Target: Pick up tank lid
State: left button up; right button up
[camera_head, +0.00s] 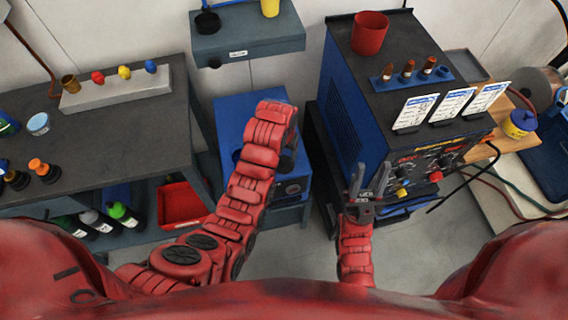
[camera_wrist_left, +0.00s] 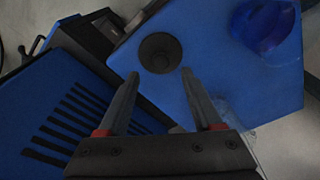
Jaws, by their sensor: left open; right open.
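A black round lid-like piece with a darker centre (camera_wrist_left: 160,52) sits on the blue top of a box (camera_wrist_left: 205,65) in the left wrist view. I take it for the tank lid. In the head view this low blue box (camera_head: 232,108) stands between the bench and the blue machine, and my left arm covers much of its top. My left gripper (camera_wrist_left: 160,75) is open and empty, its fingertips pointing toward the black piece, one to each side in the picture. Contact cannot be judged. My right gripper (camera_head: 370,168) is open and empty in front of the blue machine.
The tall blue machine (camera_head: 345,105) stands close right of my left arm. A dark bench (camera_head: 95,130) lies left, with a red bin (camera_head: 182,204) below. A wall shelf (camera_head: 245,42) is behind. A blue object (camera_wrist_left: 265,25) shows beside the black piece.

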aim_at(284, 160)
pick_arm(q)
jog(key=shift+a+f+p, duration=0.1)
jog(key=shift+f+p, duration=0.4)
jog(key=shift+f, duration=1.5)
grip_shut()
